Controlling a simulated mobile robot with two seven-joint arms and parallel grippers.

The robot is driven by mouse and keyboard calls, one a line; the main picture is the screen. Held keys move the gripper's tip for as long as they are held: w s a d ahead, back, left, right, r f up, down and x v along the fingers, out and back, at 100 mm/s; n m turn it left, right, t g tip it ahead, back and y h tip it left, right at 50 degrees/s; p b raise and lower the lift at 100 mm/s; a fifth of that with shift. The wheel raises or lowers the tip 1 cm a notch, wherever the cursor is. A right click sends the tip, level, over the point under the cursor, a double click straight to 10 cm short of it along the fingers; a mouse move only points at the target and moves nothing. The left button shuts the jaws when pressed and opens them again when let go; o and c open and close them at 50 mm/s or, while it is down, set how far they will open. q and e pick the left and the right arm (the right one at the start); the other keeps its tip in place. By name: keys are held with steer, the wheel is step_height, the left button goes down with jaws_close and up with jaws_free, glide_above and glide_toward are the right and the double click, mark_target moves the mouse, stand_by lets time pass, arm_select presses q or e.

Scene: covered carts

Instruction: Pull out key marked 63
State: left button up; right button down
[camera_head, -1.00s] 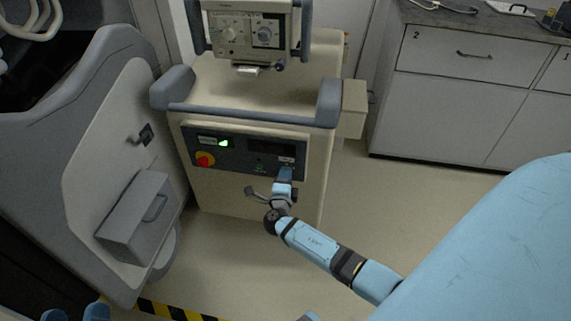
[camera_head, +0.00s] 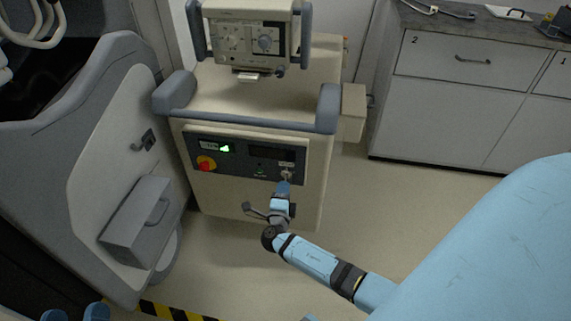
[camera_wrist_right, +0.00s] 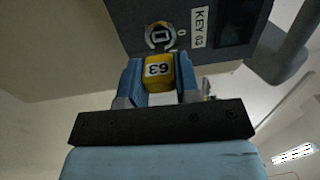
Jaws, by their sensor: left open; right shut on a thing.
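The yellow key marked 63 (camera_wrist_right: 158,72) is between the blue fingers of my right gripper (camera_wrist_right: 160,80), which is shut on it. The round key switch (camera_wrist_right: 160,36) is just beyond the key, and its face and slot show. The key looks apart from the switch; whether its tip still touches is hard to tell. In the head view my right gripper (camera_head: 283,188) is just below the switch (camera_head: 287,174), hiding the key. The blue fingertips of my left gripper (camera_head: 76,313) are open at the bottom left edge.
A "KEY 63" label (camera_wrist_right: 201,27) is beside the switch. A grey cabinet (camera_head: 120,170) stands left; drawers (camera_head: 460,64) stand right.

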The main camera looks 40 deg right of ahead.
steer(key=shift+p+v, duration=0.4)
steer(key=shift+v, duration=0.5)
